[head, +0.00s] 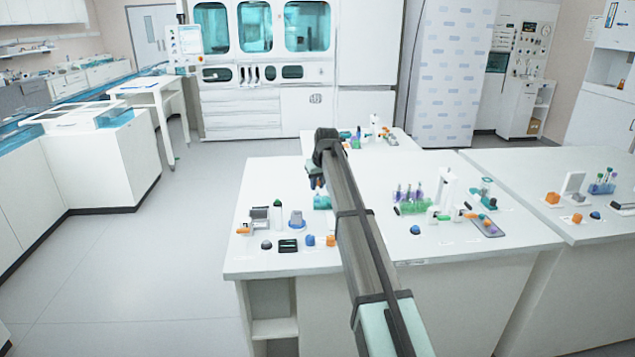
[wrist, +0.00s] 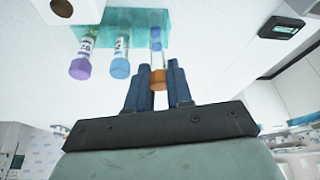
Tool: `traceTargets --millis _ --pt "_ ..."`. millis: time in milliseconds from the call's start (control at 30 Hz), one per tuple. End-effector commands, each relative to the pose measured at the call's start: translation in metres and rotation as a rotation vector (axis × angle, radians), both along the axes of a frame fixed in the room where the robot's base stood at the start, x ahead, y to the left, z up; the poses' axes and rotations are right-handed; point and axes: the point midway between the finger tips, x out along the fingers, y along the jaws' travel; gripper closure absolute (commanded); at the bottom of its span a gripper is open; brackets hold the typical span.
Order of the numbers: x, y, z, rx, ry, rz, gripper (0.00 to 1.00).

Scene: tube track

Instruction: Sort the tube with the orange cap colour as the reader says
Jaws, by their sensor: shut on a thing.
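In the wrist view, my gripper (wrist: 157,82) is shut on the tube with the orange cap (wrist: 158,78), one dark blue finger on each side of it. The tube's clear body overlaps the right end of a teal rack (wrist: 140,25); I cannot tell whether it is seated or slightly raised. A purple-capped tube (wrist: 80,68) and a blue-capped tube (wrist: 120,68) stand in the same rack, to the left. In the head view, my gripper (head: 318,183) is just above the teal rack (head: 322,203), and the arm hides part of that area. The held tube is hard to make out there.
A small dark device with a greenish display (wrist: 285,28) lies nearby; its text is unreadable. A white block with a round hole (wrist: 65,8) is beside the rack. In the head view, a blue-grey item (head: 297,220) and a black box (head: 288,245) stand left of my arm.

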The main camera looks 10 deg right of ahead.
Motion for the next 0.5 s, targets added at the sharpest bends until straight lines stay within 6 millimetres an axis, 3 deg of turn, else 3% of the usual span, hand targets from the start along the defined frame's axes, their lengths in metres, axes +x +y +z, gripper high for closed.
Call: traceTargets --millis 267,300,500 --pt "0.0000 0.0000 -0.0006 0.000 0.000 0.000 1.00" --pt "0.0000 0.0000 -0.0006 0.000 0.000 0.000 0.77" --pt "0.0000 0.0000 -0.0006 0.000 0.000 0.000 0.57"
